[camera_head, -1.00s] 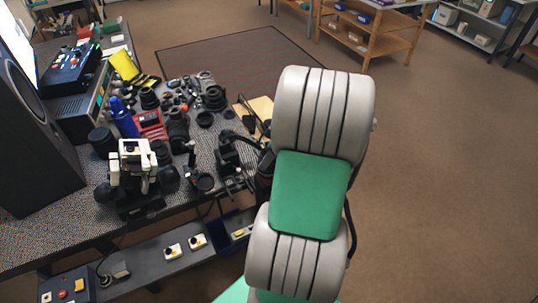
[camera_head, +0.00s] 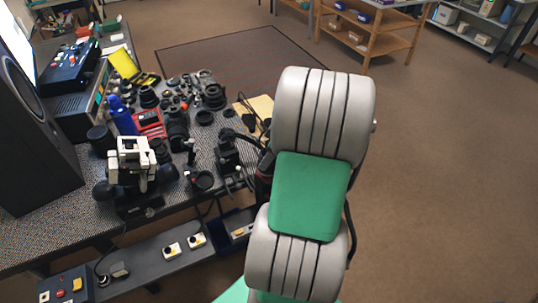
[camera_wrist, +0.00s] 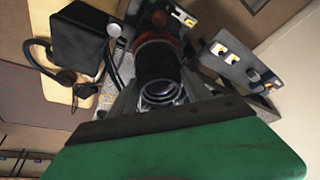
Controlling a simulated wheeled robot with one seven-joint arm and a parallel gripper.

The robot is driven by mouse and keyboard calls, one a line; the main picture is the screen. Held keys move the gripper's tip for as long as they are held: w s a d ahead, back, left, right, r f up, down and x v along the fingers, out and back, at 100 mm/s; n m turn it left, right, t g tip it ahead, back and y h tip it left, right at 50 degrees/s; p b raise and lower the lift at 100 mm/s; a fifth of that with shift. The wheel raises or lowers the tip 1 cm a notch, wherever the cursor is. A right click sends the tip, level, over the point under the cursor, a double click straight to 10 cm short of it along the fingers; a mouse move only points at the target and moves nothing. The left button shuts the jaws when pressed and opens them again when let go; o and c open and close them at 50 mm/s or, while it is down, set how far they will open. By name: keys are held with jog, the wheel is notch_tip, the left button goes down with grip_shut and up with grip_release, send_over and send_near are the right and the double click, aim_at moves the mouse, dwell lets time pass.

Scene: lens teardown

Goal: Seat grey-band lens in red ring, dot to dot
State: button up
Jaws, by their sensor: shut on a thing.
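My gripper (camera_wrist: 160,98) fills the lower middle of the wrist view, its grey fingers on either side of a dark lens barrel (camera_wrist: 157,67). It is shut on this lens. The lens's near end shows glass and pale circular edges. A red ring (camera_wrist: 155,40) shows at the lens's far end; I cannot tell whether they touch or the lens sits in it. No alignment dots can be made out, and a grey band cannot be told for certain. In the head view my arm largely hides the gripper, at the bench's right edge.
A black box (camera_wrist: 82,38) and a dark cable stand left of the lens in the wrist view. A grey panel with white-and-yellow switches (camera_wrist: 232,58) is to the right. In the head view, the bench (camera_head: 60,230) is crowded with dark lenses; open floor lies right.

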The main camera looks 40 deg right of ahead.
jog(key=o, duration=1.8)
jog(key=shift+r, duration=0.1)
jog(key=v, duration=0.7)
jog(key=shift+s+r+b, duration=0.15)
jog(key=shift+r+b, duration=0.15)
jog(key=shift+b, duration=0.05)
jog(key=shift+d, duration=0.1)
